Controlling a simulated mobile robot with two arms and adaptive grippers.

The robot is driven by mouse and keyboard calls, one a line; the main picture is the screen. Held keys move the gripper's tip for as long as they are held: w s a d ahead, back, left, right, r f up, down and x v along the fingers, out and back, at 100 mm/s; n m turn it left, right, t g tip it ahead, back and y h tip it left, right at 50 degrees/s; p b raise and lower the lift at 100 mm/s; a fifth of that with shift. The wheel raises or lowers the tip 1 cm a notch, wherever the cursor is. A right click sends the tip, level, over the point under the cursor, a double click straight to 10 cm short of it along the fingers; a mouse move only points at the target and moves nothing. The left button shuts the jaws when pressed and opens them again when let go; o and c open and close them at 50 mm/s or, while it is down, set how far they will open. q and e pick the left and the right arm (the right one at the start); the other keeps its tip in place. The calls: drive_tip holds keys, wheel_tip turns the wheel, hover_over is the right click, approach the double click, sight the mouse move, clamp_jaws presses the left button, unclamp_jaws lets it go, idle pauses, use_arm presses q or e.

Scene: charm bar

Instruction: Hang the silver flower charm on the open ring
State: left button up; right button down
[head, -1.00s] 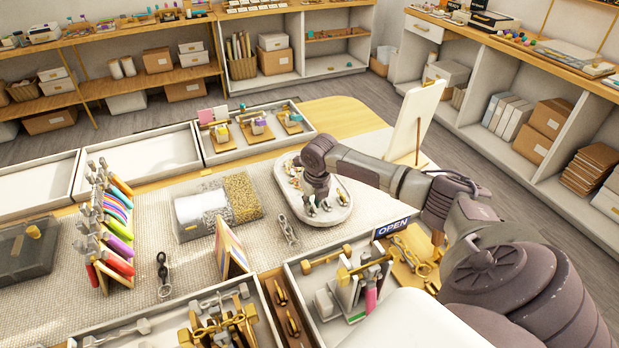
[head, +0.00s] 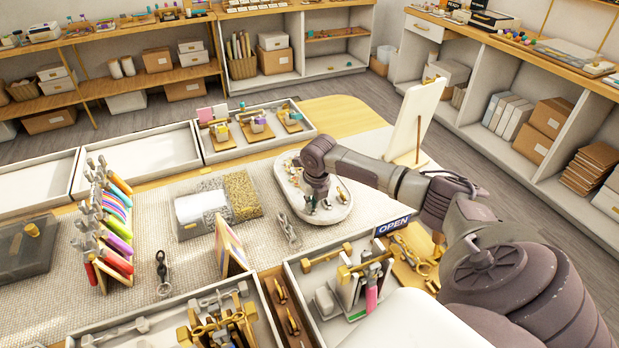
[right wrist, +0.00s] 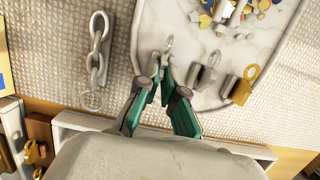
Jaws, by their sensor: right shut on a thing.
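My right gripper (right wrist: 161,88) has its teal fingers closed at the near edge of the marble tray (right wrist: 150,30). A small silver piece with a loop (right wrist: 168,46) is held between the fingertips; its flower shape cannot be made out. In the head view my right gripper (head: 316,200) points down at the tray (head: 343,213). A silver chain (right wrist: 97,45) lies on the mat left of the gripper, with a thin ring (right wrist: 92,100) at its near end. The chain also shows in the head view (head: 287,228). My left gripper is out of view.
A silver charm (right wrist: 205,74) and a gold charm (right wrist: 243,85) stand on the tray close to the right of the fingers. A box (head: 218,203), a bracelet rack (head: 115,225) and a small upright card (head: 230,248) stand on the mat. An OPEN sign (head: 393,226) is near my arm.

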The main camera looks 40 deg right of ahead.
drive_tip(key=shift+r+p, duration=2.35)
drive_tip(key=shift+r, duration=0.15)
